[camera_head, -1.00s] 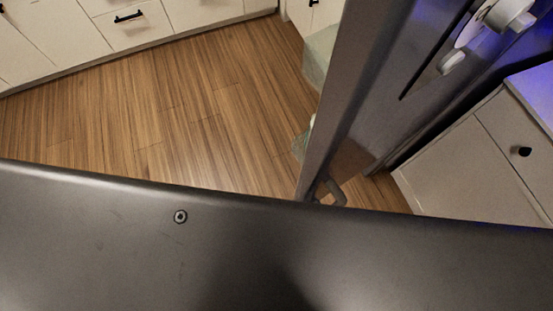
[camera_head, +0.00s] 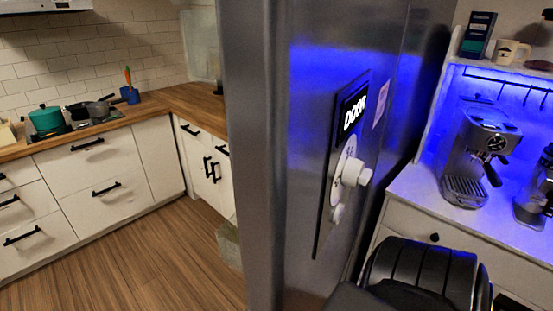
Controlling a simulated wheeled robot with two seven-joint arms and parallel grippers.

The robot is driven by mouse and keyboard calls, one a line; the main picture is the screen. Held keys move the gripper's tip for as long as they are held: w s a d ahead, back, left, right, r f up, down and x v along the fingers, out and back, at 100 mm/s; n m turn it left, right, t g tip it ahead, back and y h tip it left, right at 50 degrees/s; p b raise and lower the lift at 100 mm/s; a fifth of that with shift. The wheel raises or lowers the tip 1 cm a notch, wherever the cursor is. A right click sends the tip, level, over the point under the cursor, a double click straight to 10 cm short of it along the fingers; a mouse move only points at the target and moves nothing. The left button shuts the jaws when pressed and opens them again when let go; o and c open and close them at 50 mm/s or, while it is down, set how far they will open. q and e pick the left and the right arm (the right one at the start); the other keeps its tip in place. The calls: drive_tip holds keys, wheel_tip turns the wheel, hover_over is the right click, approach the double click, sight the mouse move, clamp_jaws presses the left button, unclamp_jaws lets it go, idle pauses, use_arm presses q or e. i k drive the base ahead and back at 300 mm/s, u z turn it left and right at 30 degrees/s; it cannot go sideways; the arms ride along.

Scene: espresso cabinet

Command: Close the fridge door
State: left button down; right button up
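A tall grey metal panel of the fridge (camera_head: 302,130) stands upright in the middle of the view, close to me. A dark plate with the word DOOR (camera_head: 352,112) and a white knob-like fitting (camera_head: 351,174) are on its face. I cannot tell whether this panel is the door or the side of the fridge, nor how far the door stands open. A black rounded part at the bottom right looks like one of my arm links. Neither gripper is in view.
White cabinets (camera_head: 92,185) and a wooden counter with a teal pot (camera_head: 46,120) are at the left. An espresso machine (camera_head: 480,152) stands on a blue-lit white cabinet at the right. Bare wood floor (camera_head: 150,262) lies left of the panel.

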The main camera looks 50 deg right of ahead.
sight(306, 85)
drive_tip(key=k, duration=0.95)
drive_tip(key=z, duration=1.25)
